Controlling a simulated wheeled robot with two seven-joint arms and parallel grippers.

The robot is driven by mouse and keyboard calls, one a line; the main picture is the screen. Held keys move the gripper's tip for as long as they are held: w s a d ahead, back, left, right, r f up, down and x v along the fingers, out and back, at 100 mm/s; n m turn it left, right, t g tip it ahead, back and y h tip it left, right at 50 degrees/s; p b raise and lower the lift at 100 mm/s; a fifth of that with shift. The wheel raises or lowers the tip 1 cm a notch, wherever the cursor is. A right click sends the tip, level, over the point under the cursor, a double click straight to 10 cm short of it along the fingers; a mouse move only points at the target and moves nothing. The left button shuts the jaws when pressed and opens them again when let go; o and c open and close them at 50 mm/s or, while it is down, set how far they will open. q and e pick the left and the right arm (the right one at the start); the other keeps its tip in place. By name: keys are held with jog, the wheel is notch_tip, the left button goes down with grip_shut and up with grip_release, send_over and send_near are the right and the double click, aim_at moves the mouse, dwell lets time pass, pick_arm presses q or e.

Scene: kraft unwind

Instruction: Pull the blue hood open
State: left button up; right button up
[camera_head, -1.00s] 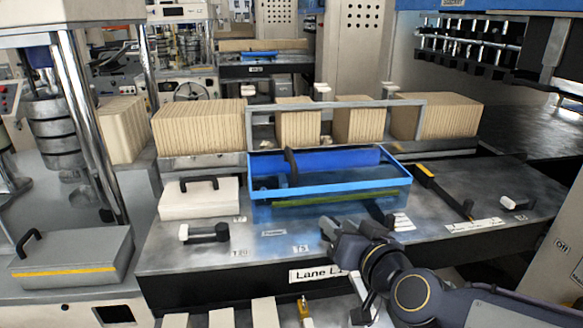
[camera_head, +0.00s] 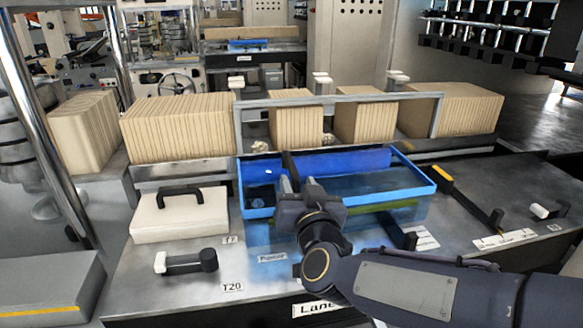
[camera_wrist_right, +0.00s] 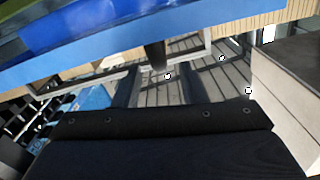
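The blue hood (camera_head: 408,195) is a blue-rimmed, see-through cover with a solid blue roll-like part inside. It sits in the middle of the metal bench and looks closed. Its dark upright handle (camera_head: 289,163) stands at the rim, left of centre. My right gripper (camera_head: 290,185) is just in front of the handle, pointing at it. In the right wrist view, the fingers (camera_wrist_right: 158,80) look apart, with the dark handle end (camera_wrist_right: 157,55) ahead of and between them. No grip on it is visible. The blue rim (camera_wrist_right: 170,35) crosses the top of that view. My left gripper is not in view.
A white box with a black handle (camera_head: 180,215) sits left of the hood. A black lever with a white end (camera_head: 186,261) lies in front of it. A yellow-tipped lever (camera_head: 467,195) is on the right. Stacked brown boards (camera_head: 178,128) and a grey frame (camera_head: 238,130) stand behind.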

jog(key=w, duration=0.3)
jog(key=w+a, duration=0.1)
jog(key=w, duration=0.2)
jog(key=shift+s, duration=0.1)
grip_shut()
